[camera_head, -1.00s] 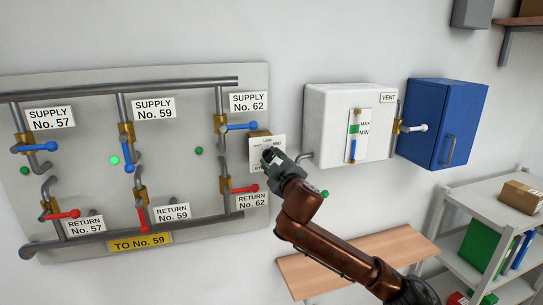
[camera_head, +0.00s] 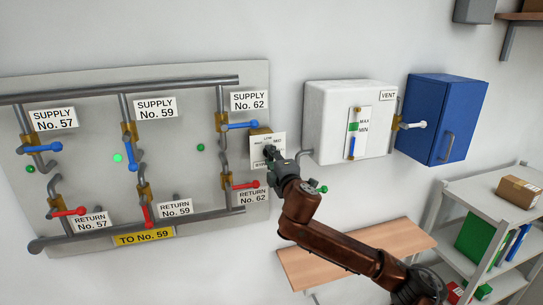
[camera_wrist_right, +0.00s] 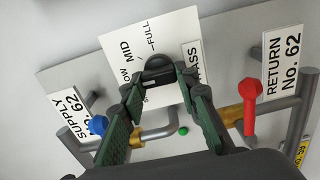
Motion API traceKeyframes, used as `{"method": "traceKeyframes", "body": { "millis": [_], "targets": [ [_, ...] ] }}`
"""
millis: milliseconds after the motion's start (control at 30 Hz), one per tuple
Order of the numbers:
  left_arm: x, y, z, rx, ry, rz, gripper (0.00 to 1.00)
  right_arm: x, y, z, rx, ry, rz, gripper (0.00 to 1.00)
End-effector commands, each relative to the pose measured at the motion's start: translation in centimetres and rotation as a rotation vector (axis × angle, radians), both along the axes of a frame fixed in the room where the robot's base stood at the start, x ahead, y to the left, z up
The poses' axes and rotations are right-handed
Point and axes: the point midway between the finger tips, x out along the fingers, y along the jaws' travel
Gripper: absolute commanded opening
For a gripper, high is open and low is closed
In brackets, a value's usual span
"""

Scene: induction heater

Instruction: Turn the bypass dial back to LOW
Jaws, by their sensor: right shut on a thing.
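The bypass dial is a black round knob (camera_wrist_right: 159,66) on a white plate (camera_head: 259,138) marked LOW, MID and FULL, at the right edge of the grey panel. In the right wrist view the plate (camera_wrist_right: 128,28) is tilted, with MID near the knob. My right gripper (camera_head: 270,152) is at the plate in the head view. In the right wrist view its green-padded fingers (camera_wrist_right: 164,88) are shut on the knob, one on each side. The fingers partly hide the knob and the LOW lettering; I cannot tell which mark it points at. My left gripper is not in view.
The blue supply lever (camera_head: 240,125) and red return lever (camera_head: 246,185) of No. 62 are close to my gripper. A white box (camera_head: 335,105) with a gauge and a blue cabinet (camera_head: 443,110) are to the right. A wooden bench (camera_head: 395,240) is below.

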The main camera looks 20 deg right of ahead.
Motion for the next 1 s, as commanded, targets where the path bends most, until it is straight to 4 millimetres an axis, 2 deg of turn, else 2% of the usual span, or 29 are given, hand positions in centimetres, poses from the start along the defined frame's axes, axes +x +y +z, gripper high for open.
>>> {"method": "traceKeyframes", "body": {
  "millis": [500, 533, 800, 1000],
  "targets": [
    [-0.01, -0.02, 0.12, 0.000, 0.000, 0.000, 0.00, 0.00, 0.05, -0.14, -0.021, 0.001, 0.001, 0.04],
    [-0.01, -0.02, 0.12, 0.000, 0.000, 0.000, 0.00, 0.00, 0.05, -0.15, -0.021, 0.001, 0.001, 0.29],
    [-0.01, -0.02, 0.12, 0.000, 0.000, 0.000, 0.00, 0.00, 0.02, -0.09, -0.020, 0.000, 0.001, 0.46],
    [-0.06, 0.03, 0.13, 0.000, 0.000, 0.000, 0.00, -0.01, -0.01, -0.06, -0.020, 0.000, 0.000, 0.46]
  ]
}}
